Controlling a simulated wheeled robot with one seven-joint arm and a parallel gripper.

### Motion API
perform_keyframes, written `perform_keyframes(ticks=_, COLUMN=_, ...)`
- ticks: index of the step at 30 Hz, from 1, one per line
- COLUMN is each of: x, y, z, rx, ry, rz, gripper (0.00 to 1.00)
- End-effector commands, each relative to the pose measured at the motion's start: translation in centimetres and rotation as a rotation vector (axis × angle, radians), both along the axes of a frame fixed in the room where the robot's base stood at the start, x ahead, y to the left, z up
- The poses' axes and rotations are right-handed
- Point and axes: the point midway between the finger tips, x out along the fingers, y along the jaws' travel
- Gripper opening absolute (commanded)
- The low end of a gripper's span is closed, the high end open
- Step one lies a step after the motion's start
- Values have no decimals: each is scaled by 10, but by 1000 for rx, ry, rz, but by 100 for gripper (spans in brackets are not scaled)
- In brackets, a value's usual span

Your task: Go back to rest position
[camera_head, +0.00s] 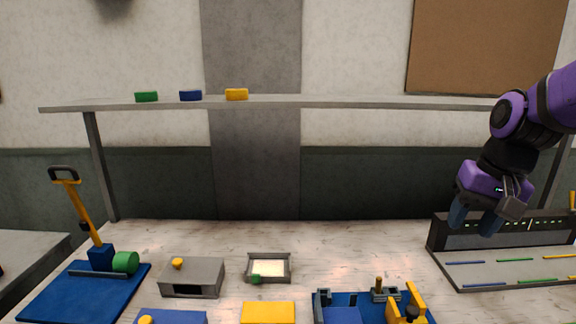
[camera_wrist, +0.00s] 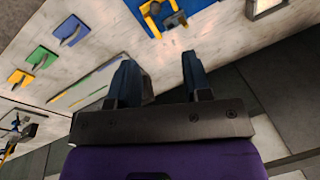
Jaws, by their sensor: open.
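My gripper (camera_head: 474,216) hangs from the purple arm at the right of the head view, above the table (camera_head: 350,250) and in front of the grey panel with coloured strips (camera_head: 515,265). Its two blue fingers are apart with nothing between them. In the wrist view, my gripper (camera_wrist: 160,80) also shows open and empty, with the tilted table (camera_wrist: 105,45) beyond it. The fingers appear clear of the tabletop things.
A shelf (camera_head: 330,101) spans the back, bearing green, blue and yellow blocks. A blue base (camera_head: 80,295) with a yellow lever stands left. A grey box (camera_head: 192,276), a small tray (camera_head: 288,270) and a blue-yellow fixture (camera_head: 365,302) sit in front. The table's back middle is clear.

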Motion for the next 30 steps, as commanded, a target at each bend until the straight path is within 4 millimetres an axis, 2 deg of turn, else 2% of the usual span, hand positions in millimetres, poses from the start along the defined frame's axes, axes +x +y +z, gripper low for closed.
perform_keyframes(ticks=1, x=-12, y=1, z=10, rx=-14, ry=-37, rz=24, gripper=45)
perform_keyframes(ticks=6, x=-46, y=4, z=32, rx=-68, ry=-141, rz=103, gripper=45)
perform_keyframes(ticks=15, x=-103, y=7, z=55, rx=-178, ry=-301, rz=219, gripper=45)
perform_keyframes(ticks=21, x=-121, y=7, z=58, rx=-220, ry=-351, rz=253, gripper=45)
perform_keyframes(ticks=30, x=-123, y=7, z=59, rx=-225, ry=-358, rz=258, gripper=45)
